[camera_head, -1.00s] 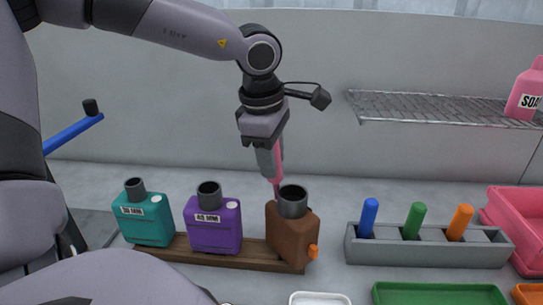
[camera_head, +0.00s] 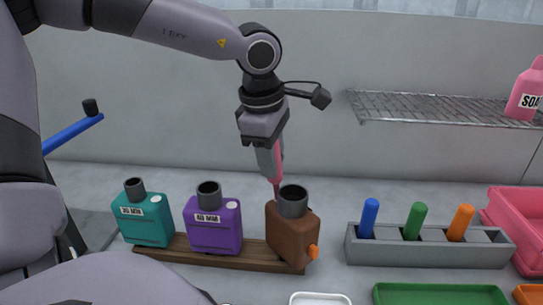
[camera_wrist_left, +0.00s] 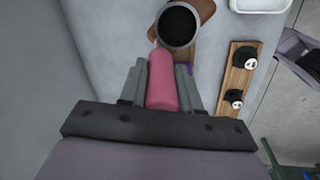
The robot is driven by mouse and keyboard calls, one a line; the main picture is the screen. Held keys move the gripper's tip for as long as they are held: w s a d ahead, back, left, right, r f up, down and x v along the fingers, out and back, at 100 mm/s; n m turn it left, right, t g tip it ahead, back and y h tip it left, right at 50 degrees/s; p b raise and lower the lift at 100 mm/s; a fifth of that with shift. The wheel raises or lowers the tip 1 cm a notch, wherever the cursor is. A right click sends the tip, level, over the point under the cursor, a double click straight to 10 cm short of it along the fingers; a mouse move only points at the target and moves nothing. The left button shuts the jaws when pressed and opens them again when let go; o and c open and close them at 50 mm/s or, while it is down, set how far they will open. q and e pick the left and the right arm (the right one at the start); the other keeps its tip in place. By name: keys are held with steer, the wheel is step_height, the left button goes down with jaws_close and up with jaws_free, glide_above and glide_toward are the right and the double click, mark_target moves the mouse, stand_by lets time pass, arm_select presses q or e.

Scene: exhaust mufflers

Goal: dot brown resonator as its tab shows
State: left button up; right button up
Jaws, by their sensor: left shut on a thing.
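The brown resonator (camera_head: 290,232) stands on a wooden board (camera_head: 262,256), with a dark open neck on top and an orange tab (camera_head: 313,252) low on its right side. My left gripper (camera_head: 270,160) is shut on a pink marker (camera_wrist_left: 163,80), held pointing down behind the brown resonator's neck. The marker's lower end is hidden there, so I cannot tell whether it touches. The dark neck (camera_wrist_left: 178,25) shows just ahead of the marker in the left wrist view. A grey rack (camera_head: 425,250) holds a blue marker (camera_head: 369,217), a green marker (camera_head: 414,220) and an orange marker (camera_head: 460,222).
A teal resonator (camera_head: 147,222) and a purple resonator (camera_head: 215,225) stand left of the brown one, each with a label and a pale dot. A wire shelf (camera_head: 430,106) is at the right. White (camera_head: 320,299), green (camera_head: 440,294) and pink (camera_head: 510,220) trays lie in front and right.

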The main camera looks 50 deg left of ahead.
arm_select(q)
steer(key=shift+w+p+v, duration=0.25)
steer(key=shift+p+v, duration=0.6)
steer(key=shift+v, duration=0.25)
steer(key=shift+w+p+v, duration=0.2)
steer(key=shift+p+v, duration=0.6)
steer(key=shift+v, duration=0.3)
steer(key=shift+w+v, duration=0.25)
steer(key=shift+v, duration=1.05)
steer(key=shift+a, duration=0.1)
